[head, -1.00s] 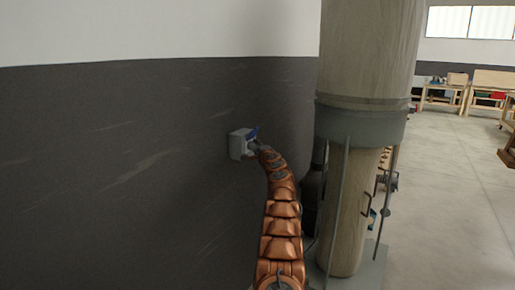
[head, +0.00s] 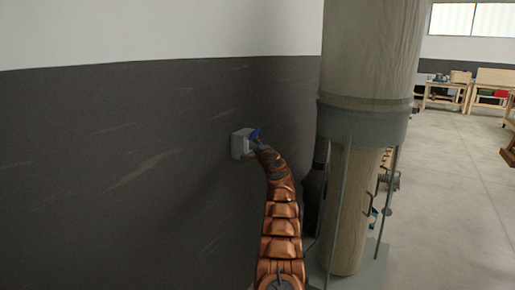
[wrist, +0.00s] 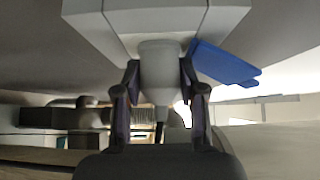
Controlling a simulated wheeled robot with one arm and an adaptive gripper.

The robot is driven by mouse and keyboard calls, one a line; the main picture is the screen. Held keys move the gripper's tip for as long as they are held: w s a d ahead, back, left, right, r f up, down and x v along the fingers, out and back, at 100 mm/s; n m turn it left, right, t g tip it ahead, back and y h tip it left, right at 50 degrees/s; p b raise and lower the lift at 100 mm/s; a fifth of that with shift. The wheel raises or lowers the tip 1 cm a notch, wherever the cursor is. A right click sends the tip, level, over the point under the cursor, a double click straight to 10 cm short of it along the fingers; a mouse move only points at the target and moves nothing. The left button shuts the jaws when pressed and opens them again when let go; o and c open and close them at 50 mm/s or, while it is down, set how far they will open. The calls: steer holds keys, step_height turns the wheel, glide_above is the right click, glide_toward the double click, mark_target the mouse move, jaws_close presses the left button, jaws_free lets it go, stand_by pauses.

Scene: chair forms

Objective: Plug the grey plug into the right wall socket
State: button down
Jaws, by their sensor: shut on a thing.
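A light grey wall socket box (head: 240,144) with a blue lid (head: 254,134) is fixed to the dark lower wall; it is the only socket I see. In the wrist view the socket box (wrist: 165,20) fills the top, with its blue lid (wrist: 225,64) swung out to the right. The grey plug (wrist: 160,82) stands between my fingers, its far end meeting the box face in line; how deep it sits is hidden. My gripper (wrist: 159,72) is shut on the plug. In the head view my gripper (head: 260,147) is small, at the socket's right side.
A thick wooden pillar (head: 365,120) with a grey metal collar and rods stands close to the right of my arm. Workbenches (head: 445,92) stand far back at the right. The floor (head: 450,200) between is mostly clear.

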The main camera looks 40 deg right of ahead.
steer(key=shift+w+a+f, duration=0.1)
steer(key=shift+a, duration=0.1)
steer(key=c, duration=0.6)
jaws_free()
steer(key=shift+d, duration=0.1)
steer(key=shift+s, duration=0.45)
steer(key=shift+v, duration=3.35)
steer(key=shift+w, duration=0.1)
